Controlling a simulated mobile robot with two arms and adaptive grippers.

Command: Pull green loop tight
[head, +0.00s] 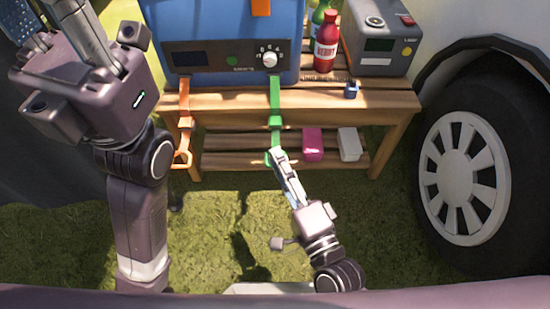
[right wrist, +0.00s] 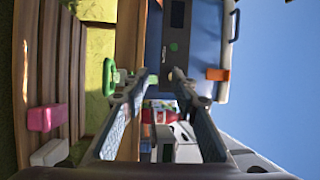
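The green loop (head: 274,157) hangs at the lower end of a green strap (head: 275,105) that comes down the front of the blue cooler (head: 235,35). My right gripper (head: 278,158) is at the loop in the head view, where its fingers partly cover it. In the right wrist view the fingers of my right gripper (right wrist: 159,76) are apart. The green loop (right wrist: 110,78) shows beside the left finger there, and I cannot tell whether they touch. My left gripper (head: 55,25) is raised at the upper left, its fingers spread and its tips cut off by the frame.
An orange strap with a loop (head: 184,158) hangs to the left. The wooden table (head: 345,103) also bears bottles (head: 327,45) and a grey box (head: 375,45). Pink (head: 313,140) and white (head: 349,145) blocks lie on the lower shelf. A vehicle wheel (head: 465,175) stands at right.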

